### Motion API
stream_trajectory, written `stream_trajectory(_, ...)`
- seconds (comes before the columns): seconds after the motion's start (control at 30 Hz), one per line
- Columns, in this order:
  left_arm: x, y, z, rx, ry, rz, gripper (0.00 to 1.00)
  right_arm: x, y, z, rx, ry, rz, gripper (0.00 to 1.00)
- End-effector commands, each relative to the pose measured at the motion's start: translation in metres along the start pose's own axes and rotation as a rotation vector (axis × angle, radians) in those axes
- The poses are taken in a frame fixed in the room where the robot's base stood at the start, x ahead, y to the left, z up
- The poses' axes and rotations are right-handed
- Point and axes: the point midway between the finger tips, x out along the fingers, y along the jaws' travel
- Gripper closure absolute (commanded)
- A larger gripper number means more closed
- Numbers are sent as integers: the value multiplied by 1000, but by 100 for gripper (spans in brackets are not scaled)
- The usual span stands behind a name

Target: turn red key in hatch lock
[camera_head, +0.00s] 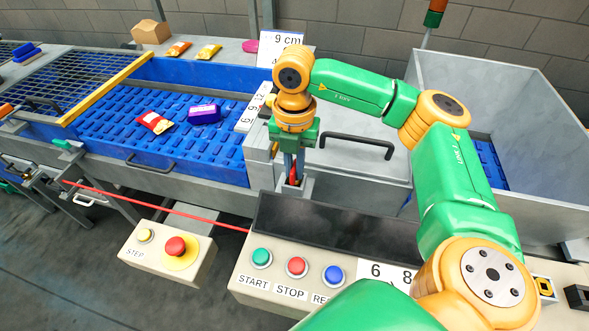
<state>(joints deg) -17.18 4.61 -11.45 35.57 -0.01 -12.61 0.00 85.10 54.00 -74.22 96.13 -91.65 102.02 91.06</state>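My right gripper (294,178) points straight down in the middle of the head view, at the end of my green and orange arm. Its two fingers are close together with the small red key (294,176) between them, and look shut on it. The key stands over a small grey lock block (296,188) beside the hatch. The fingers hide most of the key and the keyhole, so its turn angle cannot be read. The grey hatch lid (345,165) with a black handle (358,144) lies to the right. My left gripper is not in view.
A control panel (243,284) with green, red and blue buttons is in front. A STEP box (135,253) with a red mushroom button stands left. A blue conveyor (100,130) carries a red packet (154,122) and a purple pack (204,113). A grey bin (500,90) stands right.

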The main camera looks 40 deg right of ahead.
Motion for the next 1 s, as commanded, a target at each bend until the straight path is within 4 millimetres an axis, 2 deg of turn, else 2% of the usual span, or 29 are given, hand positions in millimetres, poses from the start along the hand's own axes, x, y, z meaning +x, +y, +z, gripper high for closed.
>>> stream_trajectory(0.13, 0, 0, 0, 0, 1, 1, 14, 0, 0, 0, -24, 0, 0, 100)
stream_trajectory(0.3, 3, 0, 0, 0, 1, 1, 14, 1, 0, 0, -292, 1, -1, 100)
stream_trajectory(0.53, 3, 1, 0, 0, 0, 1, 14, 0, 0, 0, -325, 1, -1, 100)
stream_trajectory(0.73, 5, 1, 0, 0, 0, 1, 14, 1, 0, 0, -614, 1, -1, 100)
stream_trajectory(0.93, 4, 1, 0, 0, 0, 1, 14, 0, 0, 0, -633, 1, -1, 100)
stream_trajectory(1.0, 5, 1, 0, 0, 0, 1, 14, 1, 0, 0, -699, 1, -1, 100)
